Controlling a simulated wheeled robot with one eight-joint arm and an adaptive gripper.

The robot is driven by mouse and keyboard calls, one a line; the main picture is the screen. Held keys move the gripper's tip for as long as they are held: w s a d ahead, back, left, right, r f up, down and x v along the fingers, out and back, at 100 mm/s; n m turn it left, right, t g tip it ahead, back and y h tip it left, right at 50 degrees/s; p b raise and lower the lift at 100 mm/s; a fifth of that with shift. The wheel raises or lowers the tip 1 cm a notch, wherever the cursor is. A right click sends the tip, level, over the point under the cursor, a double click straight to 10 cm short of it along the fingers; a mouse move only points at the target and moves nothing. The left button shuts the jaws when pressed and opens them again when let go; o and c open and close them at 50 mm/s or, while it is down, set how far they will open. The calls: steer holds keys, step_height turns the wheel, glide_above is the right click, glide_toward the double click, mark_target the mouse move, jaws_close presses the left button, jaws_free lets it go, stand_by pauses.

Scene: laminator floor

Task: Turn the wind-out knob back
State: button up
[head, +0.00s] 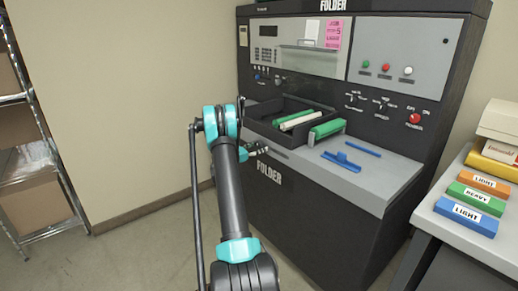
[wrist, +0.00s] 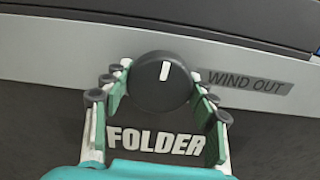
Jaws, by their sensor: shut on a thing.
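The wind-out knob (wrist: 160,82) is a round dark knob with a white line, seen in the wrist view on the folder's grey front edge, left of the WIND OUT label (wrist: 243,82). The line stands near vertical, leaning very slightly. My gripper (wrist: 160,88) has its two green-padded fingers on either side of the knob, shut on it. In the head view my gripper (head: 258,150) is at the folder's front left edge, and my arm hides the knob there.
The folder machine (head: 330,220) has a dark tray (head: 262,128) with green and white pieces above the gripper. Blue pieces (head: 341,161) lie on its grey shelf. A table with labelled boxes (head: 477,200) stands right, wire shelving (head: 35,130) left. Floor between is clear.

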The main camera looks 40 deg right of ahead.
steer(key=shift+o, duration=0.2)
steer(key=shift+n, duration=0.4)
steer(key=o, duration=1.2)
steer(key=shift+c, duration=0.2)
steer(key=s+a, duration=0.1)
steer(key=a, duration=1.1)
steer(key=shift+a, duration=0.1)
